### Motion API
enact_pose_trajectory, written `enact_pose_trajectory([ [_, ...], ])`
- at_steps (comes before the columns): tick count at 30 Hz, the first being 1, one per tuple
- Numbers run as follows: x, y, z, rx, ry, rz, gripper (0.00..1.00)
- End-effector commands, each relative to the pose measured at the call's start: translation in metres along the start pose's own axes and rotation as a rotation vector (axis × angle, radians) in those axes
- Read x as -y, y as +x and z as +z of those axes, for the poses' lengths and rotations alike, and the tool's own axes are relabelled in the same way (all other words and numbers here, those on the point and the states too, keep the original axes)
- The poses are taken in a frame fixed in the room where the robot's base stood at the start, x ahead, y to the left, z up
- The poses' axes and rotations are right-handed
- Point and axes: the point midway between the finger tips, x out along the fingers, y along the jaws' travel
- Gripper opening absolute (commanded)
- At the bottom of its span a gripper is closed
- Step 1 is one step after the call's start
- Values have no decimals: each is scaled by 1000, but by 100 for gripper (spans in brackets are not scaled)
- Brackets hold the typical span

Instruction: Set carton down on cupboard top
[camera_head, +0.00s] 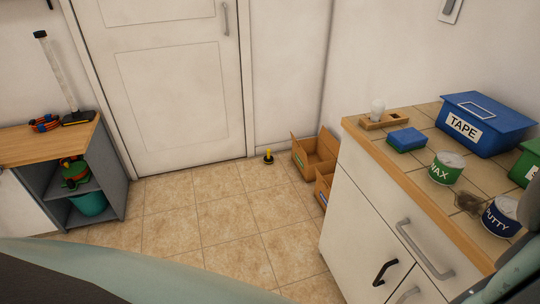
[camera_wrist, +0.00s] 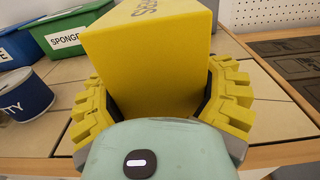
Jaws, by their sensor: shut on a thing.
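A yellow carton (camera_wrist: 150,55) with dark lettering, only partly readable, fills the middle of the wrist view. My gripper (camera_wrist: 157,88) is shut on it, with one ridged yellow finger on each side. Tan tiles of the cupboard top (camera_wrist: 282,108) show around the carton. Its underside is hidden, so I cannot tell whether it touches the tiles. In the head view the cupboard top (camera_head: 425,165) is tiled with a wooden front edge, above white doors and drawers. The carton and gripper fingers do not show there.
On the top stand a blue TAPE bin (camera_head: 485,125), a blue sponge-like block (camera_head: 406,139), a WAX can (camera_head: 446,168), a PUTTY can (camera_head: 502,216) and a green SPONGE bin (camera_wrist: 68,35). A dark flat panel (camera_wrist: 292,60) lies right of the carton.

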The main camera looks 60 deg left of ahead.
Motion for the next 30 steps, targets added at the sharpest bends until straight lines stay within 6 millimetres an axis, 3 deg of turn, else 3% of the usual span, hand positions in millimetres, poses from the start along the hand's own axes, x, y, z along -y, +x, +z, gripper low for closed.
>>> enact_pose_trajectory([
  [9, 0, 0, -2, 1, -1, -1, 28],
  [10, 0, 0, -2, 0, 0, -1, 75],
  [17, 0, 0, -2, -1, 0, 1, 99],
  [30, 2, -1, 0, -2, -2, 2, 100],
])
